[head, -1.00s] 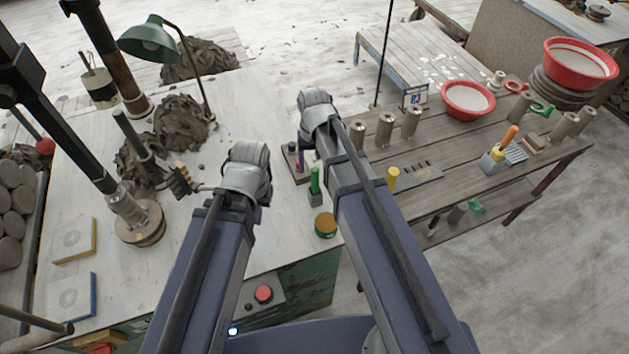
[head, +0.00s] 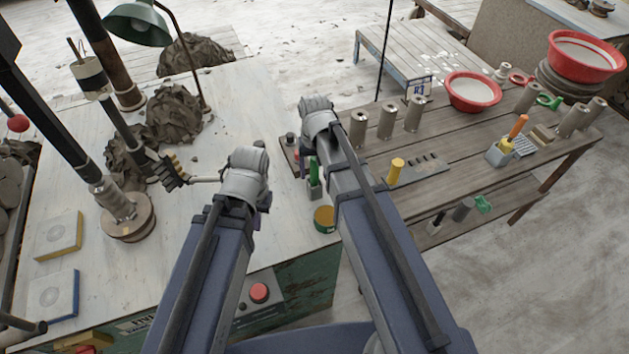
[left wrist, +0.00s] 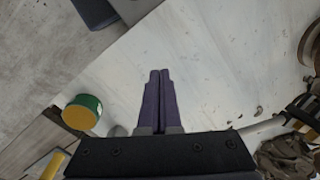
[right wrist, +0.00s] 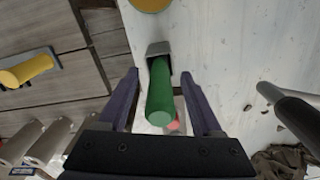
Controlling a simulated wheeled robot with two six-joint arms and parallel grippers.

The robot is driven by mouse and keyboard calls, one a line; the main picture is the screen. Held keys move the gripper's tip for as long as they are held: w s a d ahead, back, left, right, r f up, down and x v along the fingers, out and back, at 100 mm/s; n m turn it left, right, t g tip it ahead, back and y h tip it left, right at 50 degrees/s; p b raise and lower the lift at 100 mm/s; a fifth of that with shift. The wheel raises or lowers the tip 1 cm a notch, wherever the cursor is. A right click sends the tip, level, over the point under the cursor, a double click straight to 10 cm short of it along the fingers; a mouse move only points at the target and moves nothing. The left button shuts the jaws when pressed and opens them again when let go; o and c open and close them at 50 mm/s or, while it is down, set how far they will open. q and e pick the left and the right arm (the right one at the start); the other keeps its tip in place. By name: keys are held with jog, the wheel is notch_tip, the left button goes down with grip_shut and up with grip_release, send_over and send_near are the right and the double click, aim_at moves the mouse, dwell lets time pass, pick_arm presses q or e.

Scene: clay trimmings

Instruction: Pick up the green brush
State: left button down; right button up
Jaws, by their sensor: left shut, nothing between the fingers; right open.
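The green brush (head: 314,172) stands in a small grey holder (head: 315,190) near the table's right edge; only its round green handle shows. In the right wrist view the handle (right wrist: 160,100) points up at the camera. My right gripper (right wrist: 160,73) is open, one finger on each side of the handle, with gaps visible on both sides. In the head view my right wrist partly hides the fingers. My left gripper (left wrist: 160,73) is shut and empty above the bare white table, left of the brush.
A green and yellow tin (head: 325,219) stands at the table edge close to the holder. Clay trimmings (head: 174,115) and a dark tool lie at left. The white table's middle is clear.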

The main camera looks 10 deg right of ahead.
jog(key=shift+c, duration=0.3)
grip_shut()
dwell(0.3)
